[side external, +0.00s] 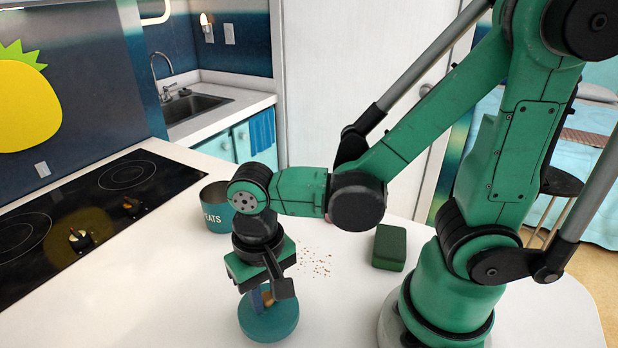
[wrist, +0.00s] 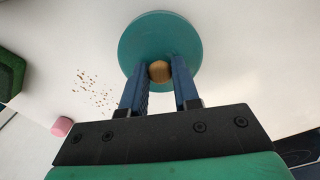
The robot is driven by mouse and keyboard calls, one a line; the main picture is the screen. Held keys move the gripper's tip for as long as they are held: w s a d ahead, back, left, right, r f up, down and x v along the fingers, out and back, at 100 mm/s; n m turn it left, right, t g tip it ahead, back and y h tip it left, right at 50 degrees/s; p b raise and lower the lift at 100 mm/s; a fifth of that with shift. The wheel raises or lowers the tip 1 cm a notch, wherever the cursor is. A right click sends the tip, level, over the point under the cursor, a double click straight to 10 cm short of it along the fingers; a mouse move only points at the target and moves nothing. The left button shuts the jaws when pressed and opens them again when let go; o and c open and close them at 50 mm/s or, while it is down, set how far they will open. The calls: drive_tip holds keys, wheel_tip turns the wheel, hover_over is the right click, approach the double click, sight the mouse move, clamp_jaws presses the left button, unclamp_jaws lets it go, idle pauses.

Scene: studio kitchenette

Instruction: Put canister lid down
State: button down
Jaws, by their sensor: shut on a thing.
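The canister lid (side external: 270,325) is a round teal disc with a wooden knob. It is at the lower middle of the side view, at or just above the white counter; I cannot tell whether it touches. My gripper (side external: 265,297) points down over it, shut on the knob. In the wrist view the lid (wrist: 140,42) is at the top, with the knob (wrist: 160,71) between the blue fingertips of my gripper (wrist: 160,75). The teal canister (side external: 215,215), lettered "EATS" where visible, stands open behind my wrist, partly hidden by it.
Brown crumbs (side external: 316,265) lie on the counter (side external: 150,290) right of my gripper. A dark green block (side external: 389,247) sits near my base. A pink piece (wrist: 62,126) shows in the wrist view. A black cooktop (side external: 100,205) is at left. Front-left counter is clear.

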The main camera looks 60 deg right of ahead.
sight(267, 296)
drive_tip(key=shift+f, duration=1.9)
drive_tip(key=shift+f, duration=0.1)
drive_tip(key=c, duration=0.6)
unclamp_jaws()
drive_tip(key=shift+c, duration=0.2)
wheel_tip(267, 296, up, 12)
drive_tip(key=shift+w+d, duration=0.15)
drive_tip(key=shift+d, duration=0.15)
drive_tip(key=shift+o, duration=0.3)
drive_tip(key=w+d+n+t, duration=0.4)
drive_tip(key=d+t, duration=0.3)
drive_tip(key=d, duration=0.1)
drive_tip(key=shift+w+r+n, duration=0.25)
drive_tip(key=shift+w+n, duration=0.05)
